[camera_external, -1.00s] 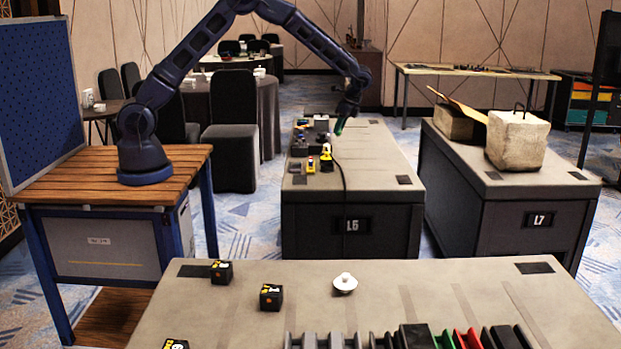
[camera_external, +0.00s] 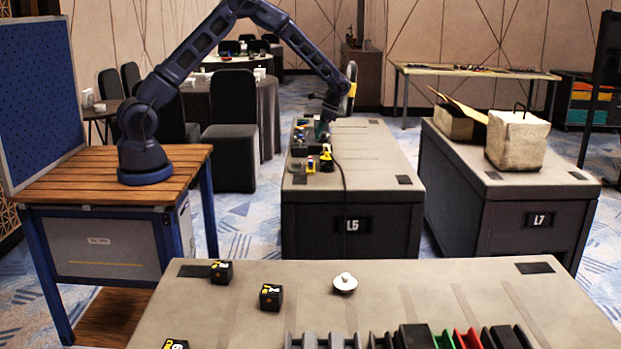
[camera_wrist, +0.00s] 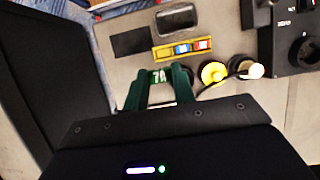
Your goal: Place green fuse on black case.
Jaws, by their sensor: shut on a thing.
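My gripper (camera_external: 319,125) is low over the group of small devices on the L5 bench. In the wrist view its fingers (camera_wrist: 160,85) point away from the camera, shut on the green fuse (camera_wrist: 158,76), which shows a small pale marking. The fuse also shows as a green patch at the gripper tip in the external view (camera_external: 318,131). Most of it is hidden by the fingers. A dark box with a rounded top opening (camera_wrist: 178,20) lies beyond the fuse; I cannot tell whether it is the black case. I cannot tell whether the fuse touches anything.
A yellow block with coloured switches (camera_wrist: 182,48) is just past the fingers. A yellow round part (camera_wrist: 213,72) and a white-tipped knob (camera_wrist: 255,71) are to the right. A black unit with dials (camera_wrist: 300,40) stands far right. The bench's right half (camera_external: 365,150) is clear.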

